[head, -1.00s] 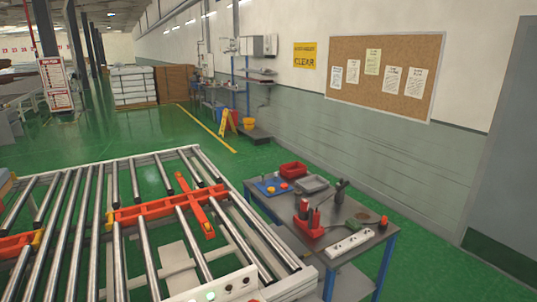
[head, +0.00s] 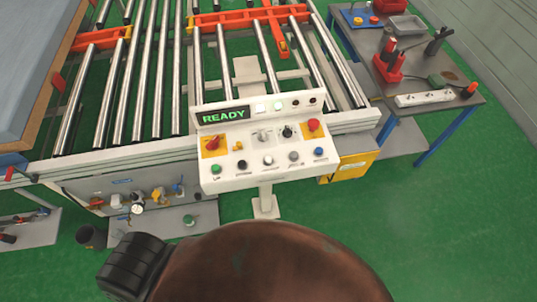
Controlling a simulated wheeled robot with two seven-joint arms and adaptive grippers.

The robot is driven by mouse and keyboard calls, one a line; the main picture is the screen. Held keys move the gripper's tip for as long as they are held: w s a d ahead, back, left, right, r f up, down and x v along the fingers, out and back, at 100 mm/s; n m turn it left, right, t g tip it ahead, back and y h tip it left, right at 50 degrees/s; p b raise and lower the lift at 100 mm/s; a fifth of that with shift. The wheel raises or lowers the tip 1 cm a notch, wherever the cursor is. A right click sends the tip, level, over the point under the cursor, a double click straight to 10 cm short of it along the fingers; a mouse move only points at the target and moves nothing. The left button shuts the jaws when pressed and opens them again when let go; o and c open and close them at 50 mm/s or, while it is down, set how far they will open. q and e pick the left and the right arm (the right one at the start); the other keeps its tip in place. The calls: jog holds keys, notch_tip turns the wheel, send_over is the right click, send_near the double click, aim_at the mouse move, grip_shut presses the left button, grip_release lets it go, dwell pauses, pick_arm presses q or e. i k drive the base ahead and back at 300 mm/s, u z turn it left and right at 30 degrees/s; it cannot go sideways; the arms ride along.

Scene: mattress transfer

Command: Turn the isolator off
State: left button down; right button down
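A white control panel (head: 265,142) stands on a post at the front of the roller conveyor, its display reading READY. On its left side, a red handle on a yellow plate (head: 208,150) looks like a rotary isolator; its exact position is too small to read. A red mushroom button (head: 313,124) sits on another yellow plate at the right. Between and below them are a grey selector (head: 262,136), a black knob (head: 287,132) and a row of coloured buttons labelled along the lower edge. Neither of my grippers shows in the head view.
The roller conveyor (head: 165,85) with orange-red bars lies behind the panel. Valves and a gauge (head: 138,207) sit below its front rail. A side table (head: 437,117) with tools and a power strip stands right. Green floor (head: 450,220) is clear at lower right.

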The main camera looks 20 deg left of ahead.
aim_at(213, 144)
jog(key=u, duration=1.3)
